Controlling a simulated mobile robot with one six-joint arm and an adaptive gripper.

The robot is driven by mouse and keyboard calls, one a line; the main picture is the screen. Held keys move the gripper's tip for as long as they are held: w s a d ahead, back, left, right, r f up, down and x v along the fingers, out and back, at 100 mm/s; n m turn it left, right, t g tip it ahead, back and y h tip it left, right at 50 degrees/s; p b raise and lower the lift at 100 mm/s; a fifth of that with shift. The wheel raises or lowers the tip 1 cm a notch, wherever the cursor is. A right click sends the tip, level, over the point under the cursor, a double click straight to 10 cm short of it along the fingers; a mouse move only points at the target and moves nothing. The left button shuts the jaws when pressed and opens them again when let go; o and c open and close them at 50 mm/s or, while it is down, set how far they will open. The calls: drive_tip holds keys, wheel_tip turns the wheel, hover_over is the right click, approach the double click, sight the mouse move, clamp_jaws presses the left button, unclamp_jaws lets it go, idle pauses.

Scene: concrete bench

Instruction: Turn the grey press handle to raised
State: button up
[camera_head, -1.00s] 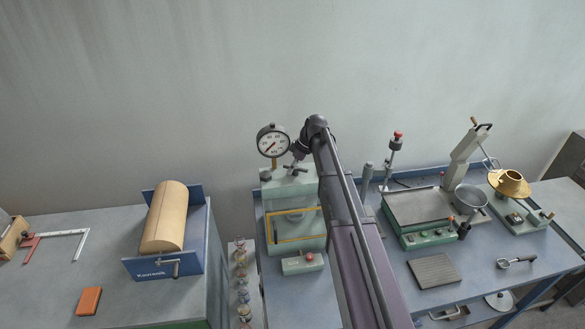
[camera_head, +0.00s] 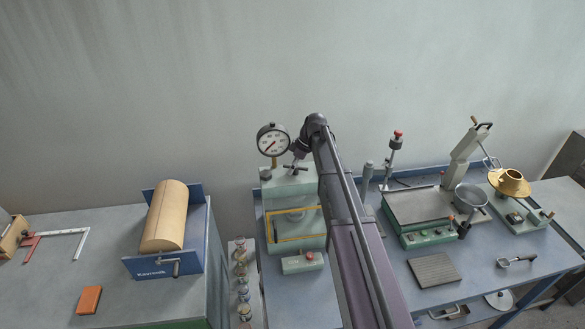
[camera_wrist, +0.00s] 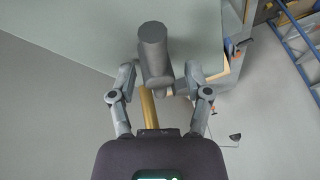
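The press (camera_head: 297,192) is a pale green machine left of my arm, with a yellow-edged window in front and a round dial gauge above it. My gripper (camera_head: 295,168) points down at the press top, small in the head view. In the wrist view my gripper (camera_wrist: 160,72) has its two fingers spread. A grey cylindrical grip (camera_wrist: 154,50), which looks like the press handle, lies between them. I see gaps beside it and cannot tell any contact. A brass-coloured rod shows below the grip. The handle's pivot and angle are not clear in the head view.
The dial gauge (camera_head: 272,141) stands close left of my gripper. A small control box (camera_head: 300,264) sits before the press. Right of my arm are a green-based scale (camera_head: 428,238) and a golden bowl (camera_head: 509,181). A wooden roll (camera_head: 165,216) lies in a blue holder at left.

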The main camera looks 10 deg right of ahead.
drive_tip(key=shift+m, duration=0.4)
drive_tip(key=m+t, duration=0.2)
drive_tip(key=m, duration=0.1)
drive_tip(key=shift+w+d+m, duration=0.1)
drive_tip(key=shift+w+m, duration=0.05)
drive_tip(key=shift+m, duration=0.25)
drive_tip(key=m+t, duration=0.1)
drive_tip(key=m, duration=0.1)
drive_tip(key=m+h, duration=0.1)
drive_tip(key=m, duration=0.2)
drive_tip(key=shift+w+d+t+h, duration=0.2)
drive_tip(key=shift+t+h, duration=0.1)
drive_tip(key=shift+t, duration=0.1)
drive_tip(key=m+t+h, duration=0.1)
drive_tip(key=m, duration=0.3)
drive_tip(key=shift+d, duration=0.2)
drive_tip(key=shift+d+m+h, duration=0.15)
drive_tip(key=shift+m+h, duration=0.5)
drive_tip(key=shift+m, duration=0.65)
drive_tip(key=shift+d+m+h, duration=0.1)
drive_tip(key=shift+m+h, duration=0.55)
drive_tip(key=shift+m, duration=0.65)
drive_tip(key=p+v, duration=1.3)
drive_tip(key=v, duration=0.1)
drive_tip(key=s+f+n+g+b, duration=0.4)
drive_tip(key=s+f+n+b, duration=0.1)
drive_tip(key=s+f+b, duration=1.7)
drive_tip(key=shift+s+d+f+n+b, duration=0.2)
drive_tip(key=shift+s+f+n+b, duration=0.25)
drive_tip(key=shift+f, duration=0.7)
